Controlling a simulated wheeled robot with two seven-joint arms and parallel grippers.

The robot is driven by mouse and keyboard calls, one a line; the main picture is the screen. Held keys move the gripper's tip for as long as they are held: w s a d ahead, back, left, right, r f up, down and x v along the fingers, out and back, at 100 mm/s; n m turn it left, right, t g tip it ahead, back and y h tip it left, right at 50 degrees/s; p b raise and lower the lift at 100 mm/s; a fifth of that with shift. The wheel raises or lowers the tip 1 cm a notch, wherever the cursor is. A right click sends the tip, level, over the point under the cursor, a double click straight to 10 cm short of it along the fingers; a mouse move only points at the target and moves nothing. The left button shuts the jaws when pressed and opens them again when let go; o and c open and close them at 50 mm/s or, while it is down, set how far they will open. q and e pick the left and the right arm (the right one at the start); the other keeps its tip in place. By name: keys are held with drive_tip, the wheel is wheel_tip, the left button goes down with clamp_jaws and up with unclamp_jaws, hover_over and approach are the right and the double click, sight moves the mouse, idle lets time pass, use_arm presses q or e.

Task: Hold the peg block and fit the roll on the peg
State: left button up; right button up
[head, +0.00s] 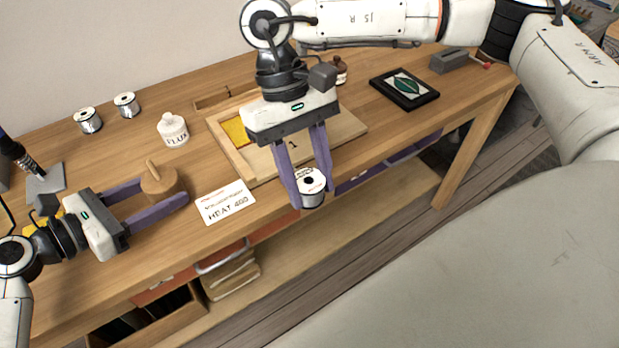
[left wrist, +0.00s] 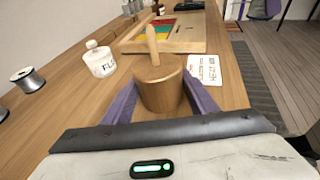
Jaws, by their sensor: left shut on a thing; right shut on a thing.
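The peg block (head: 160,187) is a round wooden block with a slim upright peg on top, standing on the table at the left. My left gripper (head: 163,190) is shut on its sides. In the left wrist view the block (left wrist: 161,90) sits between the purple fingers, its peg (left wrist: 153,45) bare and leaning slightly. My right gripper (head: 309,188) is shut on a roll (head: 312,188), a silver spool with a white labelled end and a dark centre hole. The roll is held near the table's front edge, well to the right of the block, apart from the peg.
A white FLUX bottle (head: 172,130) and two more spools (head: 88,121) (head: 126,105) stand behind. A wooden tray (head: 350,127) is behind my right gripper. A framed leaf picture (head: 404,89) lies further right.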

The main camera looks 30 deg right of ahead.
drive_tip(key=w+a+r+m+t+y, duration=0.3)
drive_tip(key=w+a+r+m+y, duration=0.1)
drive_tip(key=w+a+m, duration=0.7)
wheel_tip(320, 180, up, 6)
drive_tip(key=m+t, duration=0.4)
drive_tip(key=m, duration=1)
hover_over(149, 161)
drive_tip(key=shift+w+a, duration=0.15)
drive_tip(key=shift+f, duration=2.05)
drive_tip(key=shift+f, duration=2.7)
drive_tip(key=o, duration=1.4)
drive_tip(key=shift+c, duration=0.2)
drive_tip(key=shift+o, duration=0.9)
drive_tip(key=shift+f, duration=0.15)
